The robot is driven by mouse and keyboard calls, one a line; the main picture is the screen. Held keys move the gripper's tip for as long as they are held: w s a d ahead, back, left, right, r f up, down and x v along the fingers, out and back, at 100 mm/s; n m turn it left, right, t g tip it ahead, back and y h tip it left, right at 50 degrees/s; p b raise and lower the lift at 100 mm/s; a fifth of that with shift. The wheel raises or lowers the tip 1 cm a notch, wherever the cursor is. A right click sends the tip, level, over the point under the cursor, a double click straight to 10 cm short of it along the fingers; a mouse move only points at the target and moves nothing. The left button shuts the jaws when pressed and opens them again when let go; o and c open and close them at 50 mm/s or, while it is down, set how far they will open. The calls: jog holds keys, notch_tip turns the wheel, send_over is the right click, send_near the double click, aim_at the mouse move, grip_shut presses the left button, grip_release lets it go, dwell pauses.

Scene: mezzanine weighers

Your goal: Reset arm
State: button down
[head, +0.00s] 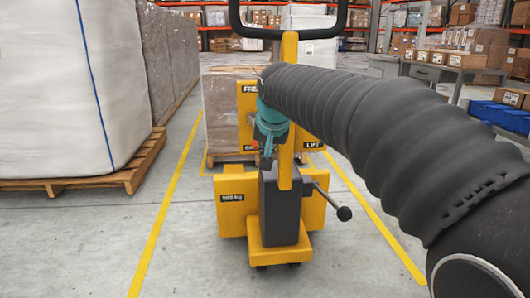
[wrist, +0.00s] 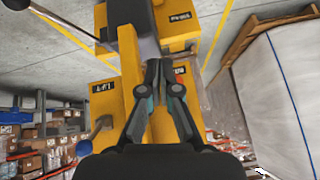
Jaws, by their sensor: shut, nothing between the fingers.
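My gripper (head: 267,145) is at the end of my dark ribbed arm, which reaches in from the right in the head view. It hangs in front of the yellow pallet lift (head: 285,210), beside its upright post. In the wrist view my gripper (wrist: 158,66) has its fingers together with nothing between them. The yellow lift (wrist: 175,125) fills the middle of that view, turned upside down. I cannot tell whether the fingers touch it.
A black-knobbed lever (head: 328,200) sticks out right of the lift, and a black handle (head: 345,22) rises above. A white-wrapped load (head: 60,90) on a pallet (head: 130,176) stands left. Yellow floor lines (head: 160,225) flank the lift. A grey bench (head: 440,72) stands right.

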jog(key=s+d+f+n+g+p, duration=0.2)
jog(key=s+d+f+n, duration=0.15)
jog(key=s+f, duration=0.6)
jog(key=s+d+r+p, duration=0.1)
jog(key=s+d+p, duration=0.1)
jog(key=s, duration=0.5)
jog(key=s+d+r+m+p, duration=0.1)
jog(key=s+d+r+p, duration=0.1)
jog(key=s+d, duration=0.3)
jog(key=s+d+r+m+h+p, duration=0.1)
jog(key=s+d+p, duration=0.2)
jog(key=s, duration=0.6)
jog(key=shift+s+d+r+t+p, duration=0.3)
jog(key=shift+d+t+p, duration=0.1)
jog(key=shift+p, duration=0.3)
jog(key=shift+m, duration=0.25)
